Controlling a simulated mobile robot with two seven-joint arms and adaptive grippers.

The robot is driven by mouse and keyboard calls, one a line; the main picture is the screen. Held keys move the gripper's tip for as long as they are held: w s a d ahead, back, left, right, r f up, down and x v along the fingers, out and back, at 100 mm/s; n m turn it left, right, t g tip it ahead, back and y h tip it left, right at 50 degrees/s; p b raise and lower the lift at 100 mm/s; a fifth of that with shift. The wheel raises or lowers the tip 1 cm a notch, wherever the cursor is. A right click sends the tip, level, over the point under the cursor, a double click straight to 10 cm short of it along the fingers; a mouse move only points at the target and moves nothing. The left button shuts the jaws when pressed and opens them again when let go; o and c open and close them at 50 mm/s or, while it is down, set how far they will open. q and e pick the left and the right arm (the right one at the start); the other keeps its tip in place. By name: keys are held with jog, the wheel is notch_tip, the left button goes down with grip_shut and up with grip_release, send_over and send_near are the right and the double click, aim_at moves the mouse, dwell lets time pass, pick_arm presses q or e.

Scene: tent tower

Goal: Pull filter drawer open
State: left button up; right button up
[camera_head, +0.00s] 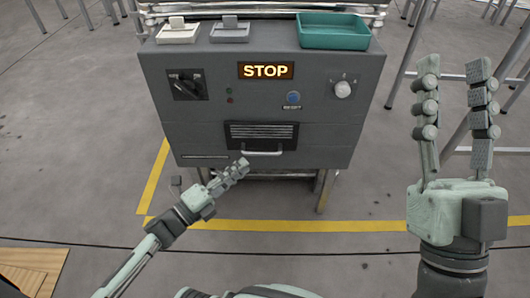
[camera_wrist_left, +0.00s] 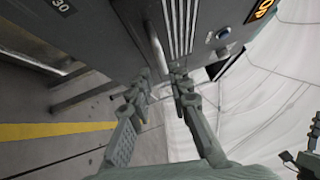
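The filter drawer (camera_head: 262,134) is a dark panel with a slotted grille, low in the front of the grey cabinet, and looks flush with it. Its pale bar handle (camera_head: 264,153) runs below the grille; the handle also shows in the left wrist view (camera_wrist_left: 155,48). My left gripper (camera_head: 242,165) is just below and left of the handle. In the left wrist view its fingertips (camera_wrist_left: 163,75) are apart, with the handle's end close to the gap. I cannot tell whether they touch it. My right gripper (camera_head: 454,72) is open and empty, pointing up, right of the cabinet.
The cabinet (camera_head: 210,125) carries a lit STOP sign (camera_head: 266,71), a rotary switch (camera_head: 187,85), a blue button (camera_head: 293,98) and a pale knob (camera_head: 343,89).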

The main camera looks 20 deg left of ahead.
aim_at(259, 154)
pick_arm(q)
jog(key=x, duration=0.7)
jog(key=shift+w+d+r, duration=0.1)
jog(key=shift+w+r, duration=0.05)
grip_shut()
